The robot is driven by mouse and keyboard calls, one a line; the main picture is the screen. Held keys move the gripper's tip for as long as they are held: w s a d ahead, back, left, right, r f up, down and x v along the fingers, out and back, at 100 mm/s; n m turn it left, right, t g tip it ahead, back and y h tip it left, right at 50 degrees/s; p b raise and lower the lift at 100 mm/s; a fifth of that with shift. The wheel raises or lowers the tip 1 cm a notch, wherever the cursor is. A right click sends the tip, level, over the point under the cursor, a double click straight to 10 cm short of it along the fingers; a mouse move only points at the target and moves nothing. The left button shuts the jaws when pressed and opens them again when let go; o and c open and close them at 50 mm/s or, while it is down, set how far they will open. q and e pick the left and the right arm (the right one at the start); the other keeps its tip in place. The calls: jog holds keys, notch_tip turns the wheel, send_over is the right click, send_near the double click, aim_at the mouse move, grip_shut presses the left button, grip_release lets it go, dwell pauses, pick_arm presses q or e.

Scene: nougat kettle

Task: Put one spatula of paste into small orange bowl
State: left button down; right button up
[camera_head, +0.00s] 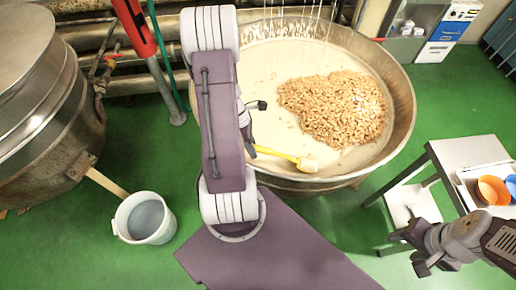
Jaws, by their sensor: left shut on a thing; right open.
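A large steel kettle (404,92) holds pale paste (262,72) with a heap of nuts (335,108) on it. A spatula (280,154) with a yellow handle and pale head reaches over the kettle's near side. Whether its head touches the paste is unclear. My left gripper (249,138) is shut on the handle end, mostly hidden behind my arm. The small orange bowl (491,190) sits in a white tray (467,190) on the table at the right. My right gripper (408,252) is open and empty, left of and below the bowl.
A blue bowl (512,186) is right of the orange one, cut by the frame edge. The metal table (465,152) stands right of the kettle. A white bucket (145,218) and another large vessel (45,105) are at left. Green floor (410,164) is clear between kettle and table.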

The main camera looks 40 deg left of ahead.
pick_arm(q)
jog(key=shift+t+h, duration=0.5)
jog(key=shift+h, duration=0.2)
jog(key=shift+s+d+p+v, duration=0.1)
jog(key=shift+s+p+v, duration=0.25)
jog(key=shift+p+v, duration=1.25)
jog(key=shift+s+d+p+v, duration=0.1)
jog(key=shift+s+p+v, duration=0.3)
jog(key=shift+p+v, duration=1.2)
jog(key=shift+s+d+p+v, duration=0.1)
jog(key=shift+s+p+v, duration=0.5)
jog(key=shift+v, duration=1.65)
jog(key=shift+w+f, duration=0.1)
jog(key=shift+w, duration=0.15)
